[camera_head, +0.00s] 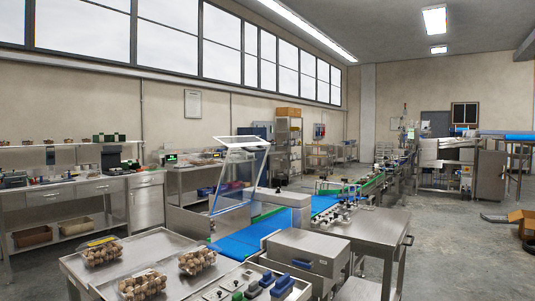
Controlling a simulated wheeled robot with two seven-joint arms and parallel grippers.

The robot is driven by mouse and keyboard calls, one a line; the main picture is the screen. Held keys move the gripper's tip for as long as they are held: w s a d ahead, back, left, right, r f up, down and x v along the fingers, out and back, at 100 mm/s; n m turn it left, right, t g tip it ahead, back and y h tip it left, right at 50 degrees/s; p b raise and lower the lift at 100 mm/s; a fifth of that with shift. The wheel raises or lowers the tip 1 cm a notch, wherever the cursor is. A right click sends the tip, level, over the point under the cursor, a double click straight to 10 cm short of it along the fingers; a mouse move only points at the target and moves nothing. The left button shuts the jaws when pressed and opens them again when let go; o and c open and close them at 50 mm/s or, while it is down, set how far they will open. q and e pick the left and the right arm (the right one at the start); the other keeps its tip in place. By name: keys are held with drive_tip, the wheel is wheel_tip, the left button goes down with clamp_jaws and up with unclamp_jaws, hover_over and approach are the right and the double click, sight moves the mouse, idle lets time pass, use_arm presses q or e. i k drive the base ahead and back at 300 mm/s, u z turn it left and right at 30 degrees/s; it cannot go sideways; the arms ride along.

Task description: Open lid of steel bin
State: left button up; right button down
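A grey steel box (308,249), which looks like the steel bin, stands right of centre in the foreground. Its flat top appears closed. A small dark blue part (302,264) sits at its front face; whether this is a handle or latch I cannot tell. Neither of my grippers is in view.
Left of the box, a steel table with a tray (125,290) bears clear clamshells (197,261) of round brown items. A shallow tray (222,283) with blue and green pieces lies in front of the box. A blue conveyor (240,243) runs behind. A steel cart (375,226) stands close right.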

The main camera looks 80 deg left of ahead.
sight(246, 147)
drive_tip(key=u, duration=1.2)
drive_tip(key=i, duration=3)
drive_tip(key=u, duration=5.8)
